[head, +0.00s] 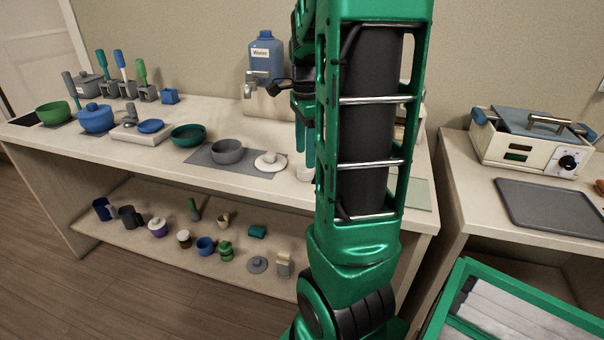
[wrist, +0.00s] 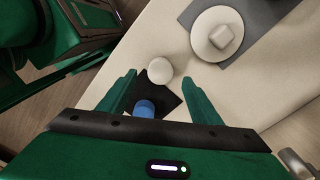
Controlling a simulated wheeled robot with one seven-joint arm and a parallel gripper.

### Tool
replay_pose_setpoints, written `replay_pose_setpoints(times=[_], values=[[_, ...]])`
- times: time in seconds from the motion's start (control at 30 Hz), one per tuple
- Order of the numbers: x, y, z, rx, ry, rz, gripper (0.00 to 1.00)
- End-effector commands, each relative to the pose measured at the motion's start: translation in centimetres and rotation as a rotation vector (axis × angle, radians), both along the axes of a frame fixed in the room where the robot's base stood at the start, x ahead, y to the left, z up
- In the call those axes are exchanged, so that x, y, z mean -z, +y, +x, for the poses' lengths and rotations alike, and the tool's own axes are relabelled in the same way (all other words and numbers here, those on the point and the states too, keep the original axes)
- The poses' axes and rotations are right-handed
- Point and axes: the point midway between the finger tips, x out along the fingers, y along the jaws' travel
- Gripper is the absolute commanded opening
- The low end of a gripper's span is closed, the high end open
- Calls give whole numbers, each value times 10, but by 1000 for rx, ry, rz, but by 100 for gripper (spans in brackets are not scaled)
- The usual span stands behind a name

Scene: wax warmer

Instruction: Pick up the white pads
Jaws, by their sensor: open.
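The white pads appear to be the small ribbed white stack (head: 304,174) at the table's front, partly hidden behind my arm in the head view. In the wrist view they look like a round white disc (wrist: 159,69) lying at the edge of a dark mat (wrist: 181,103). My gripper (wrist: 159,78) is open, with its two green fingers pointing at the disc from either side. Its fingers (head: 305,150) also show in the head view, pointing down above the stack. Nothing is held between them. I cannot tell the exact height of the fingertips above the pads.
A white lid (wrist: 218,46) with a square knob lies close by on a grey mat (wrist: 263,22). A blue round object (wrist: 145,108) sits on the dark mat between the finger bases. A blue water jug (head: 264,52) stands behind. A grey bowl (head: 227,150) is to the left.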

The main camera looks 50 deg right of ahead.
Motion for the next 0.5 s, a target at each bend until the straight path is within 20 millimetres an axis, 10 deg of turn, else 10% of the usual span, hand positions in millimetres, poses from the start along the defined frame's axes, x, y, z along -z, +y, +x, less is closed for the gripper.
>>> replay_pose_setpoints(times=[0.5], values=[[48, -1, 0, -1, 0, 0, 58]])
